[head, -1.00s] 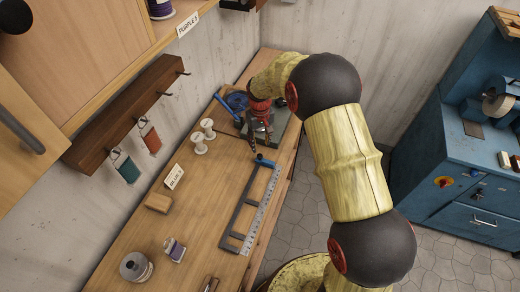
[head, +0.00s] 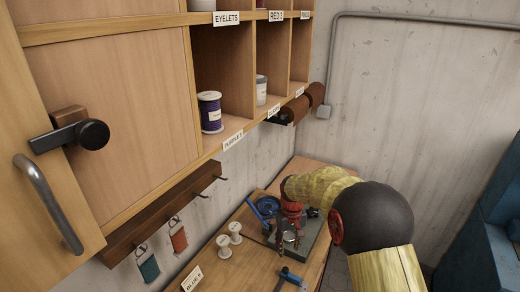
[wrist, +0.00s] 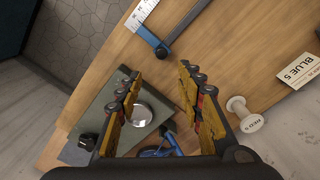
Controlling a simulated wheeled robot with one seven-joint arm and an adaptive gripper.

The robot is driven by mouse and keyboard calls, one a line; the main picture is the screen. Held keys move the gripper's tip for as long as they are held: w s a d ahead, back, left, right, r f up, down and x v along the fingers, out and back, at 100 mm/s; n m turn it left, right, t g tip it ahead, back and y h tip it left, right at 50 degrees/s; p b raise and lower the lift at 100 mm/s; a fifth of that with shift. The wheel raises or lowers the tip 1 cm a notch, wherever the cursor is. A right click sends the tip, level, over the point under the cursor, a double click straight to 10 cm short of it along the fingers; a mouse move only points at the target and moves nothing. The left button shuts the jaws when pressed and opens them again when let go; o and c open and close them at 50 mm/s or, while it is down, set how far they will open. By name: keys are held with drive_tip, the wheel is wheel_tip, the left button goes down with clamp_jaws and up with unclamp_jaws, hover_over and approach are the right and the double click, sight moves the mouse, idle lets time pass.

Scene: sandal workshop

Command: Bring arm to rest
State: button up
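My arm (head: 372,216) reaches from the lower right over the workbench (head: 262,262) in the head view. My gripper (head: 293,238) points down above the far part of the bench, over a grey-green block (head: 312,230). In the wrist view my gripper (wrist: 160,95) has its two fingers spread apart, with nothing between them. The block (wrist: 108,108), with a round shiny disc (wrist: 138,114) on it, lies below the fingers.
A hook rail (head: 160,215) and shelf cubbies (head: 225,75) hang on the left wall. A blue-handled square (wrist: 150,38) lies on the bench. A blue cabinet (head: 485,235) stands right.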

drive_tip(key=s+d+r+t+b, duration=0.1)
drive_tip(key=s+r+b, duration=0.3)
drive_tip(key=s, duration=0.7)
drive_tip(key=s+d+r+m+t+b, duration=0.1)
drive_tip(key=s+r+b, duration=0.3)
drive_tip(key=s, duration=0.7)
drive_tip(key=s+d+r+m+t+b, duration=0.1)
drive_tip(key=s+d+r+t+b, duration=0.1)
drive_tip(key=s, duration=0.9)
wheel_tip(320, 180, up, 2)
drive_tip(key=shift+s+r+t+b, duration=0.3)
drive_tip(key=shift+t+b, duration=0.5)
drive_tip(key=shift+b, duration=0.2)
drive_tip(key=shift+w, duration=0.1)
drive_tip(key=shift+c, duration=0.9)
